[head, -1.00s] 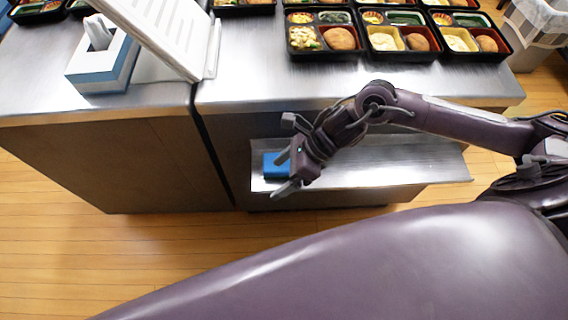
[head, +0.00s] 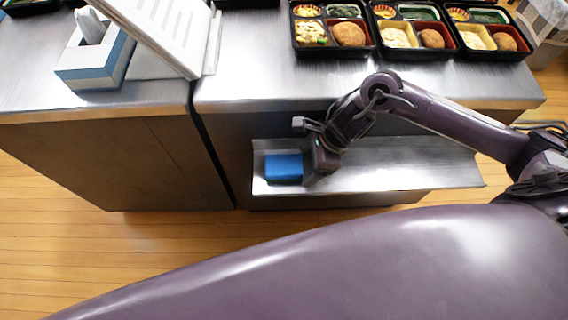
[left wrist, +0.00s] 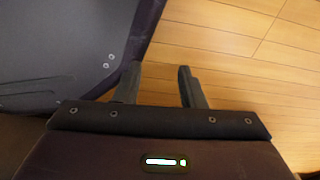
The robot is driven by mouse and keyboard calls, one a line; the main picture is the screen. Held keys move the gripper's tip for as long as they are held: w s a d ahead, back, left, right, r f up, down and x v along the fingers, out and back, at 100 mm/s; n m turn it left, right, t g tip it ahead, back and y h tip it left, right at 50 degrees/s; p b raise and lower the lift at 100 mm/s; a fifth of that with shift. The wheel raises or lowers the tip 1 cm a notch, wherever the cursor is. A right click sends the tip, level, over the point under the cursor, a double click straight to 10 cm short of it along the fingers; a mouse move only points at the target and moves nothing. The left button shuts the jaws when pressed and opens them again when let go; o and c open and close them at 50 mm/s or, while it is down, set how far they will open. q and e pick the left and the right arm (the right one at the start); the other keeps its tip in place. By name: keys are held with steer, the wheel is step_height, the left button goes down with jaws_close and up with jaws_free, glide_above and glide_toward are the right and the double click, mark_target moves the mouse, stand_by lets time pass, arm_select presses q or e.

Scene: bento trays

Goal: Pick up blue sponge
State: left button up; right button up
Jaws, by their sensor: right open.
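The blue sponge (head: 284,168) lies on the low metal shelf (head: 400,176), at its left end in the head view. My right gripper (head: 303,150) is just to the right of the sponge, open and empty, with one finger showing above the sponge's far side. Its other finger is mostly hidden, and I cannot tell whether it touches the sponge. In the left wrist view my left gripper (left wrist: 158,72) has its two fingers apart with nothing between them, over the wooden floor.
The steel counter (head: 260,92) overhangs the shelf. Several bento trays (head: 331,51) stand at its back. A blue and white tissue box (head: 88,72) and a white slatted rack (head: 165,35) stand at the left. A bin (head: 545,35) is at the far right.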

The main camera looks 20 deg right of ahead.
mark_target(289, 163)
steer(key=a, duration=0.1)
steer(key=w+a, duration=0.1)
steer(key=a, duration=0.1)
steer(key=a+p, duration=0.1)
steer(key=shift+w+a+f, duration=0.15)
steer(key=shift+a+f, duration=0.25)
steer(key=shift+f, duration=0.2)
steer(key=c, duration=1.1)
arm_select(q)
steer(key=shift+s+a, duration=0.2)
steer(key=shift+s, duration=0.85)
arm_select(e)
steer(key=shift+o, duration=0.2)
steer(key=shift+r, duration=0.1)
